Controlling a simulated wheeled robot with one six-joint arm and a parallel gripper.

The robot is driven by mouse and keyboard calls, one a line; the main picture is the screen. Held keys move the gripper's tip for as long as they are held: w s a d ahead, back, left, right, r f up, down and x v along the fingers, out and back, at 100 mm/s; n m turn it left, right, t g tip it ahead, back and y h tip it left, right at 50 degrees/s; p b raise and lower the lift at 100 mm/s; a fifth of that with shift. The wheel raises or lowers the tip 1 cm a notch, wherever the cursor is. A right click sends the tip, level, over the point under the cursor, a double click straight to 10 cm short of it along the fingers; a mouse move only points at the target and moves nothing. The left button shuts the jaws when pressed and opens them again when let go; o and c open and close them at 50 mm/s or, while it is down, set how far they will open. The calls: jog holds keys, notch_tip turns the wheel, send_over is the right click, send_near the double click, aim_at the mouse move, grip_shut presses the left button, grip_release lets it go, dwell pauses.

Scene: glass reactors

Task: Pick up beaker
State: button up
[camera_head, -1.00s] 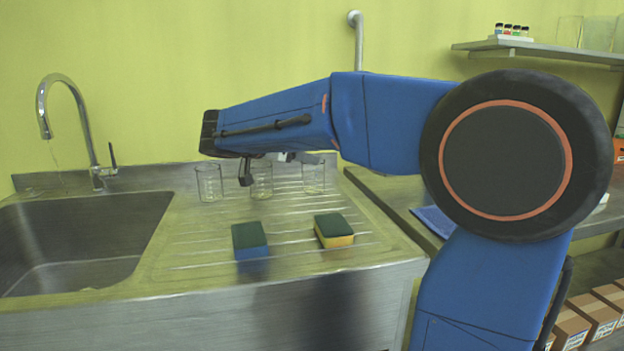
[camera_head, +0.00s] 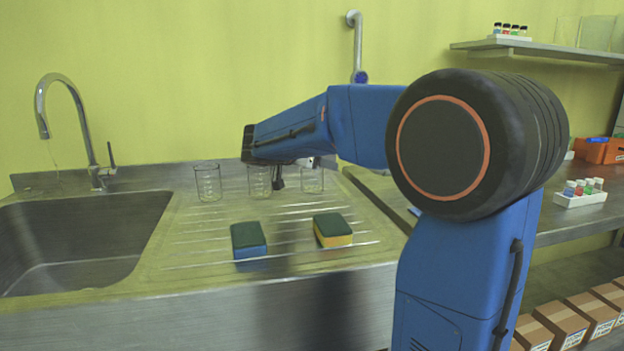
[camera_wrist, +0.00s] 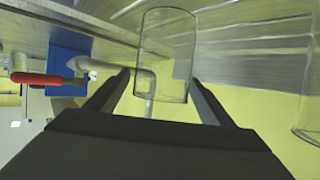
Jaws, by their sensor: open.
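Three clear glass beakers stand upright in a row on the metal drainboard: a left one (camera_head: 207,184), a middle one (camera_head: 259,181) and a right one (camera_head: 312,180). My gripper (camera_head: 279,178) points down between the middle and right beakers in the head view, its far parts partly hidden by my wrist. In the wrist view my gripper (camera_wrist: 160,78) is open, and a beaker (camera_wrist: 167,50) shows between and beyond its fingers. I cannot tell whether they touch it. Another beaker (camera_wrist: 308,105) is cut off at the right edge.
Two sponges, one green and blue (camera_head: 248,240) and one green and yellow (camera_head: 332,230), lie in front of the beakers. A sink (camera_head: 80,240) with a tap (camera_head: 75,110) is at the left. A white rack of bottles (camera_head: 580,192) stands on the right bench.

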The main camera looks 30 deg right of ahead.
jog(key=shift+x, duration=0.8)
jog(key=c, duration=1.2)
jog(key=shift+o, duration=0.2)
jog(key=shift+r, duration=0.1)
notch_tip(320, 180, up, 10)
